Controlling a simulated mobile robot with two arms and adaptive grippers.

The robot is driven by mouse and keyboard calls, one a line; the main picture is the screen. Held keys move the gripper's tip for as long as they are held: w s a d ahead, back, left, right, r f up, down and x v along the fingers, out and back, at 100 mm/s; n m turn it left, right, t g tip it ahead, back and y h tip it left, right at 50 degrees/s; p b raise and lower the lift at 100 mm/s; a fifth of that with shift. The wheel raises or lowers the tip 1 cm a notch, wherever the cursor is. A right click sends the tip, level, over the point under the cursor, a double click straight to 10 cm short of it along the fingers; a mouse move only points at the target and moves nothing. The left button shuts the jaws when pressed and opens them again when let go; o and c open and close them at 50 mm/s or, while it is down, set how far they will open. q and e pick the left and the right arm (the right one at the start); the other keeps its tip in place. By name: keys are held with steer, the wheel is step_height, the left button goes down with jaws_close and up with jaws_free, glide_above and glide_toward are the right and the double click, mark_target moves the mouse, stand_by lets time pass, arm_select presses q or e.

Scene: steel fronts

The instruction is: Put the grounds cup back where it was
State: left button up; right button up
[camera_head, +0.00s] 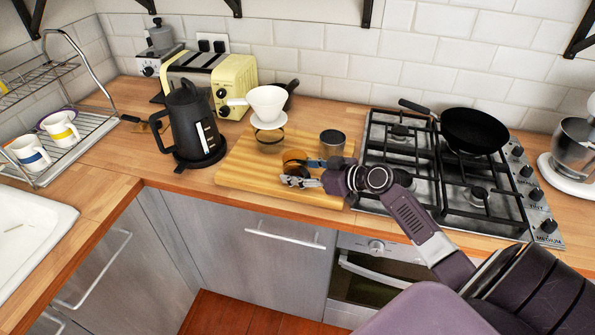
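A small cup with a dark rim and amber-brown side (294,158) is at the front middle of the wooden board (237,170). I take it for the grounds cup, but its contents are too small to tell. My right gripper (303,173) reaches in from the right, with its fingers at this cup. One finger crosses its lower front and the other is at its right side. Whether they press on it, and whether its base touches the board, I cannot tell. A dark grey cup (332,143) stands behind on the board. My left gripper is not in view.
A white dripper (267,105) sits above a glass vessel (270,139) at the board's back. A black kettle (190,125) stands left, and a gas hob (400,160) with a black pan (473,130) is right. The board's left front is bare.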

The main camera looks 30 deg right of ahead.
steer(key=o, duration=0.4)
steer(key=shift+o, duration=0.2)
steer(key=shift+r, duration=0.1)
steer(key=b+v, duration=0.2)
steer(key=v, duration=0.9)
steer(key=shift+s+d+r+b, duration=0.2)
steer(key=shift+s+b, duration=0.1)
steer(key=shift+s, duration=0.15)
